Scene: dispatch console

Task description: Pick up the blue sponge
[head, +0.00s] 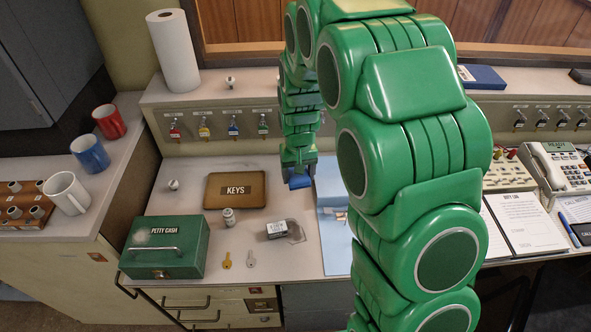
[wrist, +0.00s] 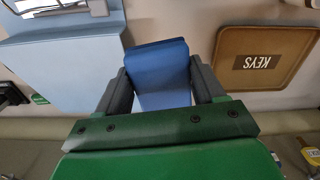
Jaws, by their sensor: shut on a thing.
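The blue sponge (wrist: 160,72) is a blue block between the two dark fingers of my gripper (wrist: 162,85) in the wrist view. The fingers touch it on both sides, and my gripper is shut on it. In the head view the sponge (head: 299,182) shows as a small blue patch under my gripper (head: 298,172), at the desk between the keys tray and a light blue folder. My green arm hides part of the desk around it. I cannot tell whether the sponge touches the desk.
The brown KEYS tray (head: 236,204) lies left of my gripper and the light blue folder (head: 335,225) right of it. A green petty cash box (head: 165,247), a small jar (head: 228,216) and two keys are nearer. A key-hook panel (head: 215,125) stands behind.

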